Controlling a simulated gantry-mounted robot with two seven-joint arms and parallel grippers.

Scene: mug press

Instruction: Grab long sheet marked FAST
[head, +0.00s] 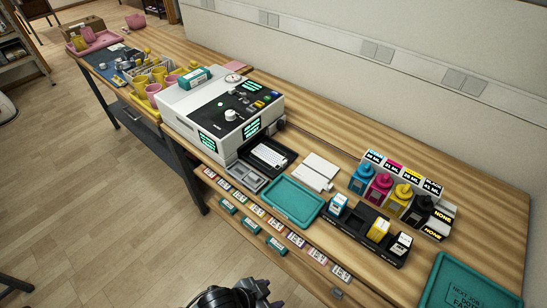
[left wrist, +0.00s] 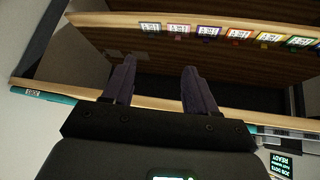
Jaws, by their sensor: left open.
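No sheet that I can read as marked FAST shows in either view. White sheets or pads (head: 320,168) lie on the table behind the teal tray, with no readable marking. My left gripper (head: 235,296) is at the bottom edge of the head view, in front of the table and partly cut off. In the left wrist view the left gripper (left wrist: 156,72) is open and empty, its two dark fingers apart before a dark shelf opening. Teal tags (head: 251,225) sit below the table edge; one also shows in the left wrist view (left wrist: 36,92). My right gripper is not in view.
Small coloured labels (head: 255,210) line the table's front edge. A white press machine (head: 190,105), a teal tray (head: 293,201), a black cartridge rack (head: 355,232) and ink bottles (head: 380,187) crowd the tabletop. The floor in front is clear.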

